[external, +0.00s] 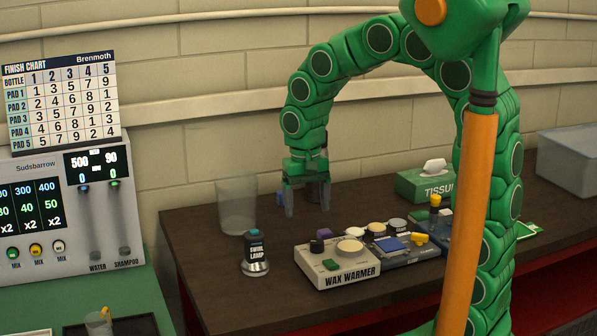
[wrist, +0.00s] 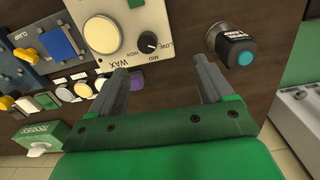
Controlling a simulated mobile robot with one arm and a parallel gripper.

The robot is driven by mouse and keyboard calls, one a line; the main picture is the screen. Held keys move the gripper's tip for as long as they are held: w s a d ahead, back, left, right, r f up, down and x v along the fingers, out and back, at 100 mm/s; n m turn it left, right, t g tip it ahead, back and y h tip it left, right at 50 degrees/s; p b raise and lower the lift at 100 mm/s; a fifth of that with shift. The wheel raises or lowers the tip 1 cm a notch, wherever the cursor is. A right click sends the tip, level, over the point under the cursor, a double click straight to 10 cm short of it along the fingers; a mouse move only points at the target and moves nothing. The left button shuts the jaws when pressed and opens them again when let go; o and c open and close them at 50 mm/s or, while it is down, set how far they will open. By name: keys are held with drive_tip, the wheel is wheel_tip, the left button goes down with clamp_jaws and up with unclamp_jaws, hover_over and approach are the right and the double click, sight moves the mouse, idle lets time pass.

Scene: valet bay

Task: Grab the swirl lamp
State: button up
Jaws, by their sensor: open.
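The swirl lamp (external: 255,253) is a small black cylinder with a teal top and a silver round base. It stands upright on the dark table, left of the wax warmer. In the wrist view the swirl lamp (wrist: 236,46) is at the upper right, its teal top facing the camera. My gripper (external: 307,203) points down over the table, behind the wax warmer and to the right of the lamp. My gripper (wrist: 163,85) is open, with nothing between its fingers, and the lamp is outside them.
The wax warmer (external: 345,276) stands right of the lamp. A clear glass cup (external: 237,207) is behind the lamp. Several pots and pads lie right of the warmer, with a green tissue box (external: 425,184) behind. A machine (external: 70,215) stands left. Bare table lies in front of the lamp.

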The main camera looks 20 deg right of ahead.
hover_over(255, 247)
drive_tip(key=w, duration=0.2)
drive_tip(key=f, duration=0.3)
drive_tip(key=shift+s+d+f, duration=0.15)
drive_tip(key=shift+d+f, duration=0.1)
drive_tip(key=shift+d, duration=0.1)
drive_tip(key=shift+w+f, duration=0.15)
drive_tip(key=shift+f, duration=1.8)
drive_tip(key=shift+w+f, duration=0.1)
drive_tip(key=shift+f, duration=1.8)
drive_tip(key=shift+c, duration=0.3)
drive_tip(key=c, duration=1.1)
drive_tip(key=shift+c, duration=0.2)
drive_tip(key=shift+r, duration=0.1)
